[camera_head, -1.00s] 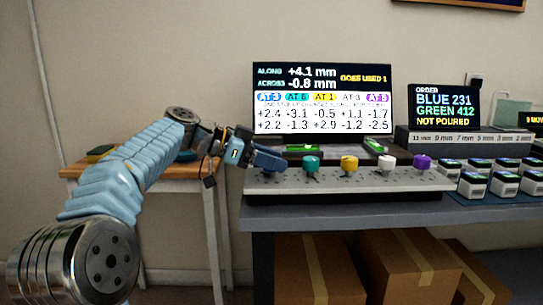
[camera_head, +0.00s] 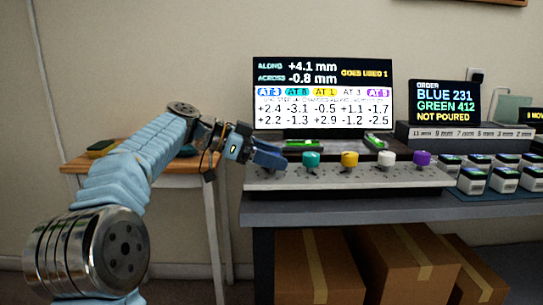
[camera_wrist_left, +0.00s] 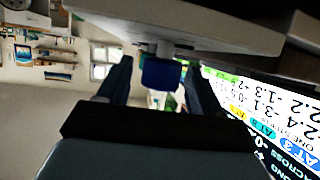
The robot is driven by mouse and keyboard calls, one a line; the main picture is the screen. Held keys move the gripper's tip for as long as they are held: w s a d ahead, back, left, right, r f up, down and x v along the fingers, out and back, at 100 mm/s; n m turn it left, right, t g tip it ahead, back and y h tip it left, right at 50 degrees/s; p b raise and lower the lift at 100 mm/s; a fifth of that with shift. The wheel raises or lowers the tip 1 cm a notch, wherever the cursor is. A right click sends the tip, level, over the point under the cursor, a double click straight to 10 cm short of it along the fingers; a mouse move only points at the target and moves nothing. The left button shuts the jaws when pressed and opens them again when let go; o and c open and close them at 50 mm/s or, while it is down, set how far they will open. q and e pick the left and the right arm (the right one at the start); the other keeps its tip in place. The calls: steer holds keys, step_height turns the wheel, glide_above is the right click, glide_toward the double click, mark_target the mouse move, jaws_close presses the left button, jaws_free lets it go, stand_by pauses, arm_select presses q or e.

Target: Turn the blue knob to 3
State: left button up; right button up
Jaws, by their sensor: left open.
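The blue knob (camera_wrist_left: 162,73) shows in the left wrist view between the two spread fingers of my left gripper (camera_wrist_left: 158,80). A gap seems to remain on each side, and I cannot tell whether either finger touches it. In the head view my left gripper (camera_head: 268,156) is open at the left end of the grey knob panel (camera_head: 340,178) and hides the blue knob. The screen (camera_head: 323,95) behind has a blue label that appears to read AT 3, with +4.1 mm and -0.8 mm above. My right gripper is not in view.
Teal (camera_head: 311,159), yellow (camera_head: 349,159), white (camera_head: 387,158) and purple (camera_head: 422,158) knobs stand along the panel to the right. An order screen (camera_head: 445,103) and several small containers (camera_head: 473,180) are farther right. Cardboard boxes (camera_head: 385,265) lie under the bench.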

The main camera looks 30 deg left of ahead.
arm_select(q)
steer(key=p+v, duration=0.2)
steer(key=v, duration=1.1)
steer(key=shift+s+a+p, duration=0.25)
steer(key=shift+a+p, duration=0.05)
steer(key=shift+r, duration=0.1)
